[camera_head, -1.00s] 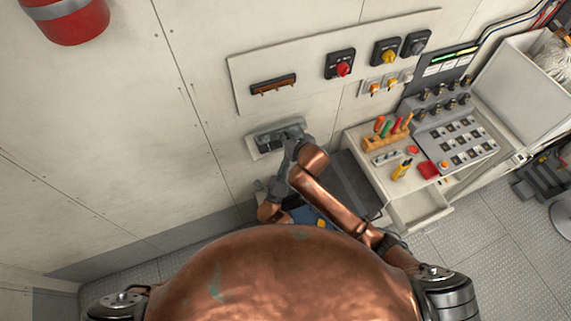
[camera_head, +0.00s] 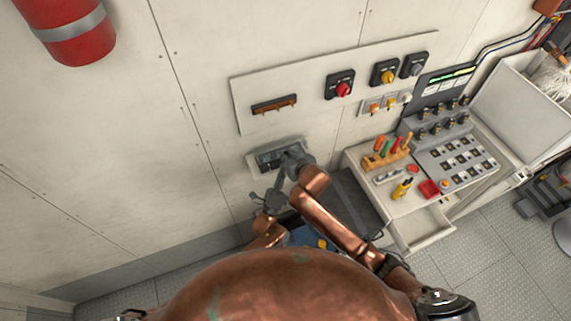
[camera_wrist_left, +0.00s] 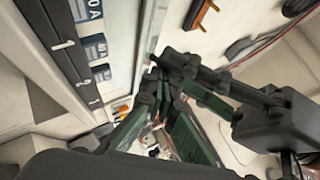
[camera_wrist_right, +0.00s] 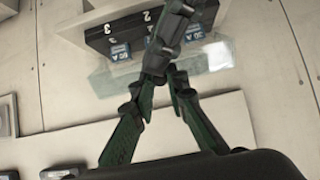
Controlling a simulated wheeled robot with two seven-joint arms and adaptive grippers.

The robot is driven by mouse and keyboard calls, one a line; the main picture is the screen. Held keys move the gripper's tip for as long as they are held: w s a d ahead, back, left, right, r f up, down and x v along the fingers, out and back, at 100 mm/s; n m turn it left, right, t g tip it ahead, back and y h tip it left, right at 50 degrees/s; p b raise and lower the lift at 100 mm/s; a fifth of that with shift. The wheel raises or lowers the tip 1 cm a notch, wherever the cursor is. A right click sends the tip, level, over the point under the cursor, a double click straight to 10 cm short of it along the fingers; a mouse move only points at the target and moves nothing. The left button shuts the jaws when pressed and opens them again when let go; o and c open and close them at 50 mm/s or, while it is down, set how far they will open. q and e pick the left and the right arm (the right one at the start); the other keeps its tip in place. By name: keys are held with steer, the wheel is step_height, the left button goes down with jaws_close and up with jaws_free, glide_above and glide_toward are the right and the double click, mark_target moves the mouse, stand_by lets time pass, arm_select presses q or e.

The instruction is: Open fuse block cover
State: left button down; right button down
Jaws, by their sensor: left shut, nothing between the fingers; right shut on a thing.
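The fuse block (camera_head: 268,158) is mounted low on the wall, below the wall panel; its numbered dark face (camera_wrist_right: 112,35) shows in the right wrist view. A clear cover (camera_wrist_right: 215,58) spreads around its lower edge; its exact angle is hard to tell. My right gripper (camera_head: 291,158) is at the block's right part, shut on what appears to be the cover; its fingers (camera_wrist_right: 175,32) cross the clear sheet. My left gripper (camera_head: 280,182) is shut and empty just below the block. In the left wrist view my left fingers (camera_wrist_left: 158,88) are close to the right gripper's fingers.
The wall panel (camera_head: 350,62) above carries an orange-brown bar handle (camera_head: 274,105) and several rotary switches. To the right stand a workbench (camera_head: 405,215) with an open drawer, a tool rack (camera_head: 385,152) and a switch console. A red extinguisher (camera_head: 78,50) hangs upper left.

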arm_select(q)
steer(key=shift+w+a+r, duration=0.35)
steer(key=shift+r, duration=0.1)
arm_select(e)
steer(key=shift+f, duration=0.1)
steer(key=c, duration=1.9)
jaws_free()
steer(key=shift+f, duration=0.15)
steer(key=shift+s+d, duration=0.1)
